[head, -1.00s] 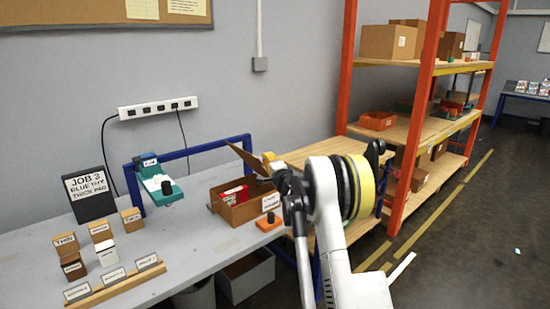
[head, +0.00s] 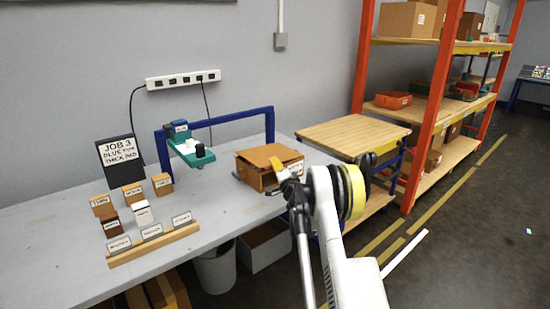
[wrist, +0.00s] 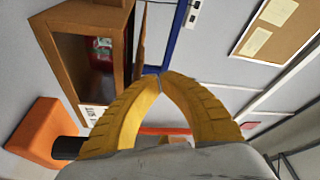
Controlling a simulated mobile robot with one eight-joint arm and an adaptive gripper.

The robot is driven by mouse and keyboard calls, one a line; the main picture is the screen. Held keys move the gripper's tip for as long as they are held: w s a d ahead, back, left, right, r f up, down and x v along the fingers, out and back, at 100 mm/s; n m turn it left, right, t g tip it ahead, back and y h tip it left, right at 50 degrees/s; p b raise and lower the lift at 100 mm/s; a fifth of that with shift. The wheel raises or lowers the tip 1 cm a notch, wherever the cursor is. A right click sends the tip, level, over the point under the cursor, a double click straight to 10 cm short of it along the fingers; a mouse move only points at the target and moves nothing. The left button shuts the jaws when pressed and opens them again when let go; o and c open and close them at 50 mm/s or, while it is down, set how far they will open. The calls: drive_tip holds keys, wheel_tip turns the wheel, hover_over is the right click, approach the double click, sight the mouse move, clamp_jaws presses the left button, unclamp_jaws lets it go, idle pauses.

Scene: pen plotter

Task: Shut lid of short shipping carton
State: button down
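The short shipping carton (head: 254,180) stands at the right end of the grey bench. Its brown lid (head: 268,155) lies low over the top, slightly tilted, with a dark gap under its front edge. In the wrist view the carton (wrist: 124,15) is at upper left, with a red item (wrist: 101,48) inside, and the lid (wrist: 141,45) shows nearly edge-on. My gripper (head: 277,165) is at the carton's front right, by the lid's edge. In the wrist view its yellow fingertips (wrist: 161,79) meet with nothing between them. Whether they touch the lid is unclear.
An orange block with a black knob (wrist: 40,130) is close beside the carton. A teal device (head: 192,152) under a blue frame stands to the left. Labelled small blocks (head: 133,196) are further left. A wooden-topped table (head: 350,133) is to the right.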

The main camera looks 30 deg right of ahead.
drive_tip(key=shift+s+a+f+n, duration=0.1)
drive_tip(key=shift+a+f+n, duration=0.05)
drive_tip(key=shift+f, duration=0.55)
drive_tip(key=shift+s+a+f+n, duration=0.1)
drive_tip(key=shift+f+n, duration=0.05)
drive_tip(key=shift+f, duration=0.55)
drive_tip(key=shift+a+f, duration=0.1)
drive_tip(key=shift+a, duration=0.05)
